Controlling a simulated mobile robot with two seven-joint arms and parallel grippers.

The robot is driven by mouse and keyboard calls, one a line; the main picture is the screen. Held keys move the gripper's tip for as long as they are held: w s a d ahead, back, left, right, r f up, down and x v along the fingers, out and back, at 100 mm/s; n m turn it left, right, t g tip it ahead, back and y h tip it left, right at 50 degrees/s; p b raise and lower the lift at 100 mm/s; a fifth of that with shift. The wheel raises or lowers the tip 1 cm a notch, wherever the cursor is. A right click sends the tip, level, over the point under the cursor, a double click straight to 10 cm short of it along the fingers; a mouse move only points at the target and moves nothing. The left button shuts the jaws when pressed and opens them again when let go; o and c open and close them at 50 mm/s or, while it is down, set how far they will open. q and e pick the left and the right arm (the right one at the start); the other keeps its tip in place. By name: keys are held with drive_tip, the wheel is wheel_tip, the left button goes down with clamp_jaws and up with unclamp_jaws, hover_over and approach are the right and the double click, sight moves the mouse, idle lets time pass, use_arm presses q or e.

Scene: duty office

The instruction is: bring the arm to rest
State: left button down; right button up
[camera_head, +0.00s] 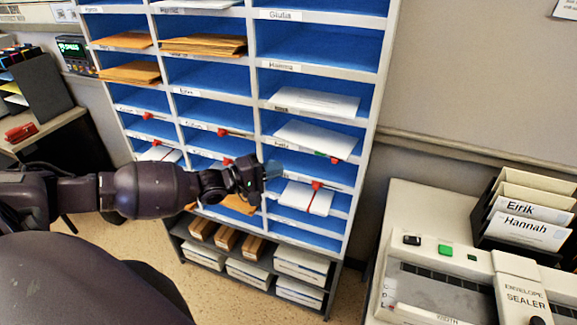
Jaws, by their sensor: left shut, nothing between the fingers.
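My left arm comes in from the left, stretched out level across the front of the pigeonhole shelf (378,62). My left gripper (272,170) is at the end of it, in front of the lower right compartments. It is shut and empty. I cannot tell from this view how close its fingertips are to the shelf. The gripper and wrist hide part of the compartments behind them. My right gripper is not in view.
Envelopes (312,102) lie in several compartments, some with red tabs. Boxes (300,266) stand on the low rack. An envelope sealer (440,245) and a file holder (528,212) stand at the right. A desk (45,130) is at the left. Floor shows between.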

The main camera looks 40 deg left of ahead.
use_arm(q)
drive_tip(key=shift+s+a, duration=0.15)
drive_tip(key=shift+s, duration=0.25)
idle(0.4)
